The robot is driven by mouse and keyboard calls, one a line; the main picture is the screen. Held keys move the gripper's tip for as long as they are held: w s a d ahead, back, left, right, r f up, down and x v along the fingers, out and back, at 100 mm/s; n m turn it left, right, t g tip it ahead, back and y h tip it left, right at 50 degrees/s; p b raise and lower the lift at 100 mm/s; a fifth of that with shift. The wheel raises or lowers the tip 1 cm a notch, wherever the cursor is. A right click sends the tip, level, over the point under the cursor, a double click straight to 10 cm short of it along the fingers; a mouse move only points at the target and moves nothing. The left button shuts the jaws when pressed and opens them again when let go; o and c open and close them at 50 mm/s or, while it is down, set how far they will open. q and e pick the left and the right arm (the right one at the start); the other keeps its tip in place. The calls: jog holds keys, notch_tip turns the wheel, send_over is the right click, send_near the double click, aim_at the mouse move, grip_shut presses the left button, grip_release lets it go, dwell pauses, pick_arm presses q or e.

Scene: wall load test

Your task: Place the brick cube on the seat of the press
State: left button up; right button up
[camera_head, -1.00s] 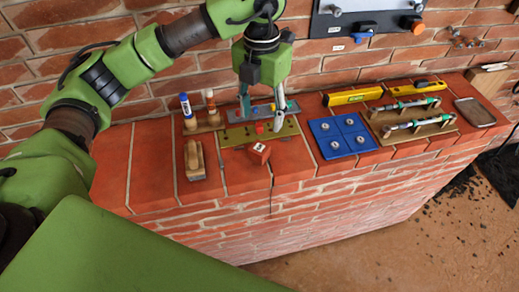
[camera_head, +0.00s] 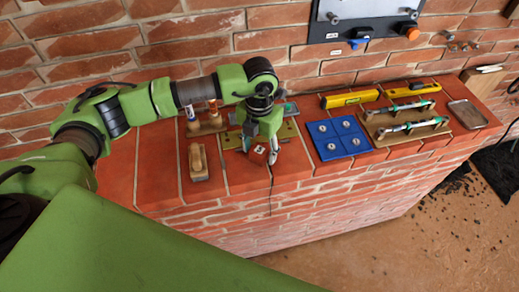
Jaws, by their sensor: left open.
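The brick cube (camera_head: 259,153), a small red block with a pale, dark-marked face, sits on top of the brick wall near its front edge. My left gripper (camera_head: 260,154) is open and pointing down, with its fingers on either side of the cube. The fingers partly hide the cube, and I cannot tell if they touch it. An olive plate (camera_head: 232,140) lies just behind, mostly covered by the gripper. I cannot tell for sure which fixture is the press, and its seat is not clear. My right gripper is not in view.
A wooden float (camera_head: 198,161) lies left of the gripper, with a rack of markers (camera_head: 205,124) behind it. To the right are a blue tray (camera_head: 339,138), a yellow level (camera_head: 350,98), a tool board (camera_head: 408,127) and a grey tray (camera_head: 467,114). A panel (camera_head: 365,18) hangs behind.

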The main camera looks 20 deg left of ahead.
pick_arm(q)
jog(key=shift+f, duration=0.3)
jog(key=c, duration=1.3)
jog(key=shift+c, duration=0.5)
jog(key=shift+r, duration=0.15)
